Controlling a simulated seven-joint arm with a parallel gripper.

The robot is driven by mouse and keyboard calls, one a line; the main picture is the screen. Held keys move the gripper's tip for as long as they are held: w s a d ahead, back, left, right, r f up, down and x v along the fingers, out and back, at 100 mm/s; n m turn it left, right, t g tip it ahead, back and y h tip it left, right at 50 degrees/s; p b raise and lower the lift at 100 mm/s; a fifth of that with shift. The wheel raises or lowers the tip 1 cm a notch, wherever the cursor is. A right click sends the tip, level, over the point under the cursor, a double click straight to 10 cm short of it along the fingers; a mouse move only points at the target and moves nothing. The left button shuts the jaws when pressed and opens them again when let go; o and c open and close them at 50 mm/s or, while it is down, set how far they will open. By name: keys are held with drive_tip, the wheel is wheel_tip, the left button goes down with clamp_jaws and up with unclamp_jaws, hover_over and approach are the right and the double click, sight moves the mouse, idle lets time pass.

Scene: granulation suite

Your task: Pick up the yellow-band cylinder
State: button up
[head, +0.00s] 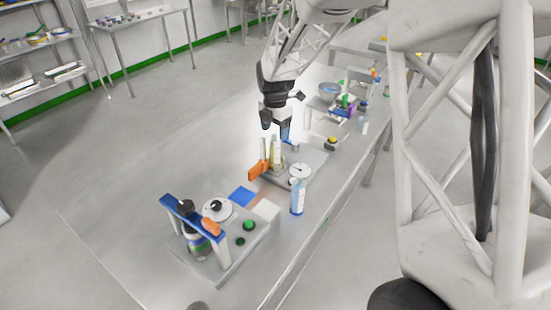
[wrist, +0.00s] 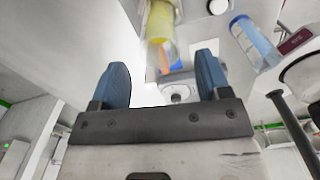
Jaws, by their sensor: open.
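A pale yellow cylinder (head: 276,153), which looks like the yellow-band cylinder, stands upright among small parts on a grey base plate in the head view. In the wrist view a yellow cylinder (wrist: 160,22) shows at the top centre, ahead of the fingers. The band itself is not clear. My gripper (head: 275,128) is above the cylinder in the head view, its dark blue fingers pointing down. In the wrist view my gripper (wrist: 161,65) is open, with nothing held between its fingers; the cylinder appears beyond the gap.
An orange part (head: 257,171) and a white round dial (head: 300,172) sit close to the cylinder. A blue-handled fixture (head: 192,216) is nearer. The bench (head: 150,190) is clear at left.

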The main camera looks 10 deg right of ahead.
sight(275, 143)
drive_tip(key=shift+f, duration=0.45)
drive_tip(key=shift+f, duration=0.1)
drive_tip(key=shift+w+f, duration=0.1)
drive_tip(key=shift+f, duration=2.4)
clamp_jaws()
drive_tip(key=shift+r, duration=0.1)
wheel_tip(275, 143, up, 18)
drive_tip(key=shift+r, duration=0.15)
